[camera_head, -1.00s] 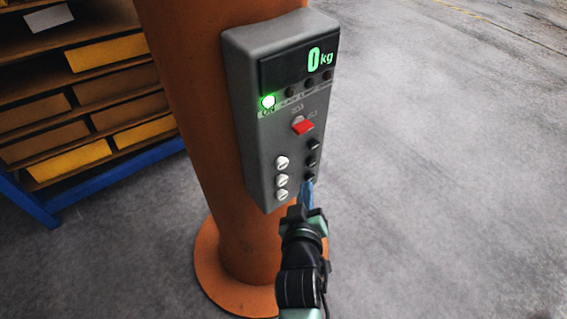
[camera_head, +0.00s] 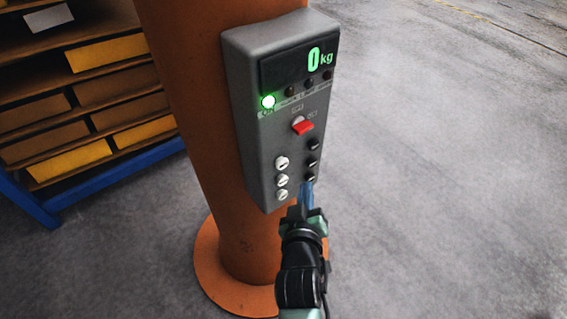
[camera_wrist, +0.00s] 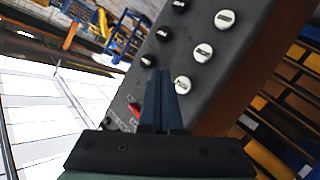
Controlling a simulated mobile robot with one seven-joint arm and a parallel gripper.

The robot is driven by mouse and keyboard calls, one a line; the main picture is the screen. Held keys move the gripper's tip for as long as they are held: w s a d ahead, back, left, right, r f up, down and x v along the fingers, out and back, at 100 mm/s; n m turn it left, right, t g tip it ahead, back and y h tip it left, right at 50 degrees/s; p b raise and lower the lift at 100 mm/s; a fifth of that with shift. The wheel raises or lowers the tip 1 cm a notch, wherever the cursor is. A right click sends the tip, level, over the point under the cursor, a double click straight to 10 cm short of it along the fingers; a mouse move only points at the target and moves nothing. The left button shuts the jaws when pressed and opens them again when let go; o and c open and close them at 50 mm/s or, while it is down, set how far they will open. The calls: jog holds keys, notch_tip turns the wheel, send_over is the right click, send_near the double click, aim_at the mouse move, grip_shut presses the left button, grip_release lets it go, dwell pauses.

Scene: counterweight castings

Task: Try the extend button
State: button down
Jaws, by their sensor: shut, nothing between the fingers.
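The grey control box (camera_head: 262,135) is on an orange post, with a lit green 0 kg display (camera_head: 321,59). It has a column of black buttons (camera_head: 313,144), a column of white buttons (camera_head: 282,162) and a red switch (camera_head: 303,127). Both columns show in the wrist view, black (camera_wrist: 162,34) and white (camera_wrist: 203,52). Button labels are too small to read, so I cannot tell which is extend. My gripper (camera_head: 306,186) is shut and empty, its blue fingertips at the lowest black button (camera_head: 310,177); I cannot tell whether they touch. The fingers (camera_wrist: 160,74) also show in the wrist view.
The orange post (camera_head: 190,110) stands on a round base plate (camera_head: 215,275). A shelf rack with orange bins (camera_head: 70,160) and a blue frame stands at the left. The concrete floor (camera_head: 450,180) to the right is clear. A green lamp (camera_head: 268,102) glows on the box.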

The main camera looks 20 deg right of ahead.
aim_at(282, 180)
jog(key=s+f+n, duration=0.2)
jog(key=f+n, duration=0.1)
jog(key=n, duration=0.6)
jog(key=s+d+f+n+p, duration=0.1)
jog(key=f+n, duration=0.3)
jog(key=n, duration=0.5)
jog(key=shift+s+n+t, duration=0.3)
jog(key=shift+s+n, duration=0.1)
jog(key=shift+w+f, duration=0.1)
jog(key=shift+w, duration=0.05)
jog(key=w+a+b, duration=0.1)
jog(key=w+a, duration=0.2)
jog(key=w, duration=0.5)
jog(key=shift+w, duration=0.1)
dwell(1.2)
jog(key=shift+w+a, duration=0.1)
jog(key=shift+w, duration=0.25)
jog(key=shift+w+a+b, duration=0.2)
jog(key=shift+w+b, duration=0.15)
jog(key=shift+w, duration=0.1)
dwell(2.8)
